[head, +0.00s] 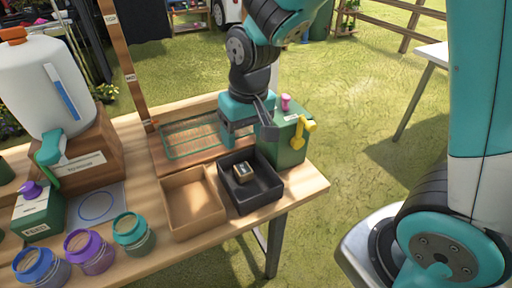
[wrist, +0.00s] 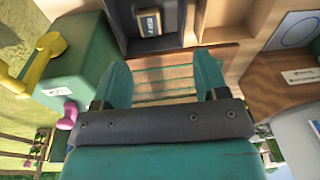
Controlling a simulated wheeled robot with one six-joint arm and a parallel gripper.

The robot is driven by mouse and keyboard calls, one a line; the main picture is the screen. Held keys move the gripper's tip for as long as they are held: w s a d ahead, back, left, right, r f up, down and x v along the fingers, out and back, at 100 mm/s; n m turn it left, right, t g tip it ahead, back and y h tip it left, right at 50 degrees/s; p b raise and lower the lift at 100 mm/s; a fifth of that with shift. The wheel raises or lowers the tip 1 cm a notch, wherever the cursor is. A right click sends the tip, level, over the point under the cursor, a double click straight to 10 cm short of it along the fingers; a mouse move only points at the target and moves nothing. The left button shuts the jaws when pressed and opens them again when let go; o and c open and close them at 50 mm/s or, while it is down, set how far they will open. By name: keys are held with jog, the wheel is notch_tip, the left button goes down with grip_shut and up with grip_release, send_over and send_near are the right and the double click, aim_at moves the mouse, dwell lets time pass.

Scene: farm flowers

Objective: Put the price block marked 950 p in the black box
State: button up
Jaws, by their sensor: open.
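A small wooden price block (head: 243,172) with a dark label lies inside the black box (head: 265,203), resting on its floor. In the wrist view the block (wrist: 149,22) shows inside the black box at the top; its marking is too small to read for sure. My gripper (head: 246,124) is open and empty, above the back side of the black box, apart from the block. In the wrist view its two teal fingers (wrist: 162,78) are spread with nothing between them.
A tan wooden box (head: 192,205) stands directly left of the black box. A green container (head: 290,140) with a yellow handle and pink knob stands at the right. A green wire rack (head: 190,138) lies behind. Jars (head: 133,234) and a white dispenser (head: 45,85) stand left.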

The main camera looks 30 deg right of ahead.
jog(key=s+a+r+n+y, duration=0.1)
jog(key=s+a+r+n, duration=0.1)
jog(key=s, duration=0.6)
jog(key=s+a+r+n+y, duration=0.1)
jog(key=s+r+n+y, duration=0.1)
jog(key=s+r+n, duration=0.2)
jog(key=s+r, duration=0.3)
jog(key=s, duration=0.1)
jog(key=shift+s+a+g, duration=0.3)
jog(key=shift+a+g, duration=0.05)
jog(key=shift+g, duration=0.05)
jog(key=shift+r, duration=0.1)
